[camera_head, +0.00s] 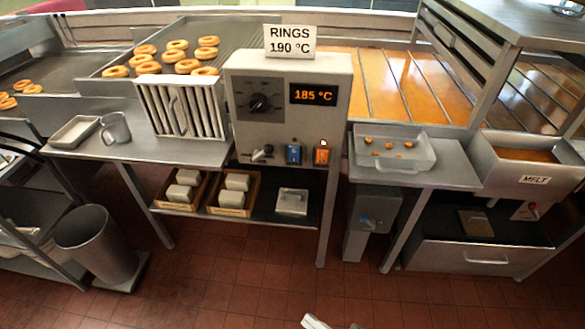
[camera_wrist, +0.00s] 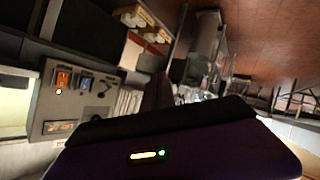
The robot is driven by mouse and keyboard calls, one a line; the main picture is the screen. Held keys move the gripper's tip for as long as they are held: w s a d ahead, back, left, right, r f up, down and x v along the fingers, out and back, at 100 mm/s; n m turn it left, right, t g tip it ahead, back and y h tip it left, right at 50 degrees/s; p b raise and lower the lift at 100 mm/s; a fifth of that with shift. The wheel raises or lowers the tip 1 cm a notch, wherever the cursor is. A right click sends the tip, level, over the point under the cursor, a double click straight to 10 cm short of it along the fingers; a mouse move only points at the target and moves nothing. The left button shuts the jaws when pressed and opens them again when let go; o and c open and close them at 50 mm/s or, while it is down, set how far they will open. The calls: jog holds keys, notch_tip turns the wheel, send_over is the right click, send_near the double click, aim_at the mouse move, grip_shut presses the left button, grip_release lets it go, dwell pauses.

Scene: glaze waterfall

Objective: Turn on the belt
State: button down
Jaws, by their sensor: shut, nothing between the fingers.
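The grey control panel (camera_head: 240,138) stands behind the work table, with a dark dial (camera_head: 258,103) and a display (camera_head: 314,94) reading 185 °C. Along its lower edge are a small metal lever (camera_head: 263,153), a blue switch (camera_head: 293,154) and an orange switch (camera_head: 322,156), with a small light above the orange one. I cannot read which control is for the belt. In the wrist view the panel (camera_wrist: 48,104) shows sideways at left, with the orange (camera_wrist: 62,79) and blue (camera_wrist: 85,82) switches. My gripper (camera_wrist: 170,145) is shut, dark in the foreground, and apart from the panel.
A sign (camera_head: 290,40) reads RINGS 190 °C. A slatted rack (camera_head: 181,106), mug (camera_head: 115,128) and tray (camera_head: 75,131) stand left of the panel. A tray with orange pieces (camera_head: 393,160) and a MELT vat (camera_head: 530,175) are right.

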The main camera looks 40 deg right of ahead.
aim_at(294, 161)
jog(key=w+d+f+n+g+h, duration=0.1)
jog(key=w+d+h, duration=0.2)
jog(key=w, duration=0.4)
jog(key=w+d+f+n+h, duration=0.1)
jog(key=w+d+n+h, duration=0.1)
jog(key=w+d, duration=0.35)
jog(key=w+d+r+g+h, duration=0.1)
jog(key=w+d+r+h, duration=0.1)
jog(key=w+r+h, duration=0.1)
jog(key=w+d+r+h+b, duration=0.1)
jog(key=w+d+r+h, duration=0.2)
jog(key=w+r, duration=0.3)
jog(key=shift+w+r+m+g+h, duration=0.25)
jog(key=shift+r+m+g+h, duration=0.15)
jog(key=shift+r, duration=0.15)
jog(key=shift+d, duration=0.2)
jog(key=p+x, duration=0.2)
jog(key=x, duration=1.1)
jog(key=shift+w+d+p, duration=0.25)
jog(key=shift+d+p, duration=0.05)
jog(key=shift+p, duration=0.1)
jog(key=shift+f, duration=0.1)
